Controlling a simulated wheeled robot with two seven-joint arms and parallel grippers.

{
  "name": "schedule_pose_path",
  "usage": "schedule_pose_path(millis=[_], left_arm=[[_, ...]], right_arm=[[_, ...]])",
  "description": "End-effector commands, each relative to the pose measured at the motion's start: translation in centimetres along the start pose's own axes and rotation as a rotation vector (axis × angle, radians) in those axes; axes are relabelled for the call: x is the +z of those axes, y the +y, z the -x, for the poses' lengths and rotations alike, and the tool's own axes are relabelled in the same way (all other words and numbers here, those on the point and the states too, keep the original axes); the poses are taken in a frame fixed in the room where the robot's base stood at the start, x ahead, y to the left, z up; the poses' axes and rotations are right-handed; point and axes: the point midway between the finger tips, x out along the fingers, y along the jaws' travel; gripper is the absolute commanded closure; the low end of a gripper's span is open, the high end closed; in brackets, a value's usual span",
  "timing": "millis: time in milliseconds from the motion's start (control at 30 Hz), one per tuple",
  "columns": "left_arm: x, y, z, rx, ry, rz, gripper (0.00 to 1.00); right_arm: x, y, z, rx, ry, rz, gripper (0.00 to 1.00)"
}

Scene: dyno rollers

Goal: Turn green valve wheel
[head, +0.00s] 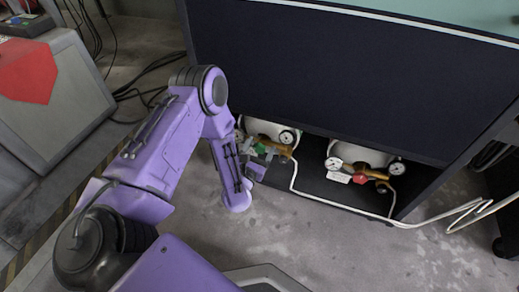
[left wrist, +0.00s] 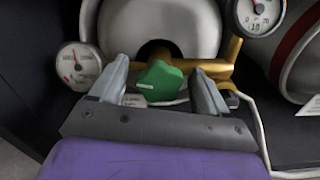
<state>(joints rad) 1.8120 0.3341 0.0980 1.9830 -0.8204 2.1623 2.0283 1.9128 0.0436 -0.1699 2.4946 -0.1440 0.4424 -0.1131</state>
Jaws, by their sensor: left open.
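The green valve wheel (left wrist: 160,77) sits on a brass fitting in front of a white cylinder (left wrist: 160,28) in the left wrist view. My left gripper (left wrist: 160,80) is open, with one finger on each side of the wheel and a visible gap to each. I cannot tell how deep the fingers reach relative to it. In the head view the green wheel (head: 260,148) is small and partly hidden by my left gripper (head: 262,153), low in the cabinet opening. My right gripper is not in view.
Two pressure gauges (left wrist: 78,67) (left wrist: 256,14) flank the wheel closely. A second cylinder with a red valve wheel (head: 360,179) stands to the right. The dark cabinet (head: 330,75) overhangs both. A white hose (head: 330,203) runs along the cabinet's lower edge.

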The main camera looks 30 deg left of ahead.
Motion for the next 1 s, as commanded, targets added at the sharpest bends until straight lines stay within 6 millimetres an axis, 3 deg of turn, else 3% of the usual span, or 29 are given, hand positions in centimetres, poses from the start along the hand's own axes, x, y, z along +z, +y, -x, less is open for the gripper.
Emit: schedule_pose_path(millis=[67, 233, 267, 667, 867, 1000], left_arm=[[0.0, 0.0, 0.0, 0.0, 0.0, 0.0, 0.24], [0.0, 0.0, 0.0, 0.0, 0.0, 0.0, 0.76], [0.0, 0.0, 0.0, -0.001, 0.0, 0.0, 0.8], [0.1, 0.0, 0.1, -0.002, 0.001, -0.066, 0.8], [0.2, 0.0, 0.1, -0.003, 0.001, -0.199, 0.8], [0.3, 0.0, 0.1, -0.003, 0.001, -0.326, 0.8]], right_arm=[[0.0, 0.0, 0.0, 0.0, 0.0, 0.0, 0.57], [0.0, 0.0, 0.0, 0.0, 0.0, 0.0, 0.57], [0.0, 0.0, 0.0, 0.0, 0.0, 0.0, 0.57], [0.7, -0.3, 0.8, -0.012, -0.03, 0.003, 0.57], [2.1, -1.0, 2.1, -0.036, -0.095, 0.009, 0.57], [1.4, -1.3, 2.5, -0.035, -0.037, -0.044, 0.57]])
